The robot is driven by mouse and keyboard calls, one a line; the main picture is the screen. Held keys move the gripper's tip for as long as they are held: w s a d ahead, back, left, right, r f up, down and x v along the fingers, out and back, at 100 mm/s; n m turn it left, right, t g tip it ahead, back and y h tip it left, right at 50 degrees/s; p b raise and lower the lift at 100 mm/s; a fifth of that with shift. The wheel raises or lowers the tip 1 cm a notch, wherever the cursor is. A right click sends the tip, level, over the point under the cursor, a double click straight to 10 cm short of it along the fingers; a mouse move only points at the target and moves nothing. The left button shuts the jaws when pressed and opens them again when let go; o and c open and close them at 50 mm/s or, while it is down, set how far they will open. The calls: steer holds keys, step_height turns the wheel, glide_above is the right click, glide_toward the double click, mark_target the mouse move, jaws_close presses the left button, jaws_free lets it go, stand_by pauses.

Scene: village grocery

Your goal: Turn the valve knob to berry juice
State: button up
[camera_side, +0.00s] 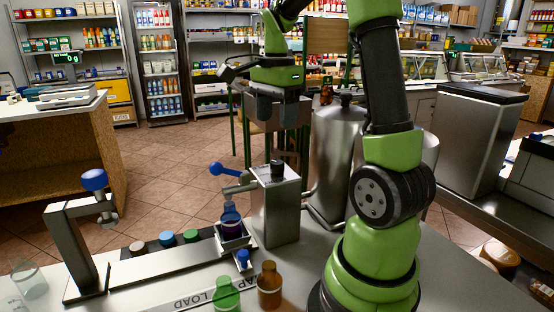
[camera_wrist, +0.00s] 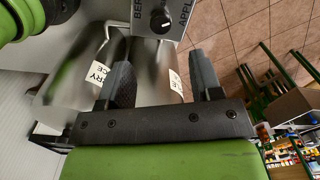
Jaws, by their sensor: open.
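The black valve knob (camera_side: 278,168) sits on top of the steel dispenser box (camera_side: 275,215). In the wrist view the knob (camera_wrist: 160,20) shows at the top edge, with a white pointer mark on its upper right side. A label starting "BER" (camera_wrist: 138,10) is left of it and one starting "PPL" (camera_wrist: 184,12) is right of it. My gripper (camera_side: 277,108) hangs above the knob in the side view, apart from it. In the wrist view my gripper (camera_wrist: 163,75) is open and empty, its fingers wide apart.
Steel tanks (camera_side: 335,165) stand behind the dispenser. A blue-ended lever (camera_side: 222,169) projects left. A bottle with dark purple contents (camera_side: 231,225) stands below the spout. Green (camera_side: 227,295) and brown (camera_side: 269,286) bottles stand in front. A capping press (camera_side: 82,245) is at left.

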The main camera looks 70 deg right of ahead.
mark_target(277, 162)
steer(key=shift+s+d+f+m, duration=0.1)
steer(key=shift+d+f+m, duration=0.2)
steer(key=shift+f, duration=0.35)
step_height(277, 162, down, 9)
steer(key=c, duration=0.9)
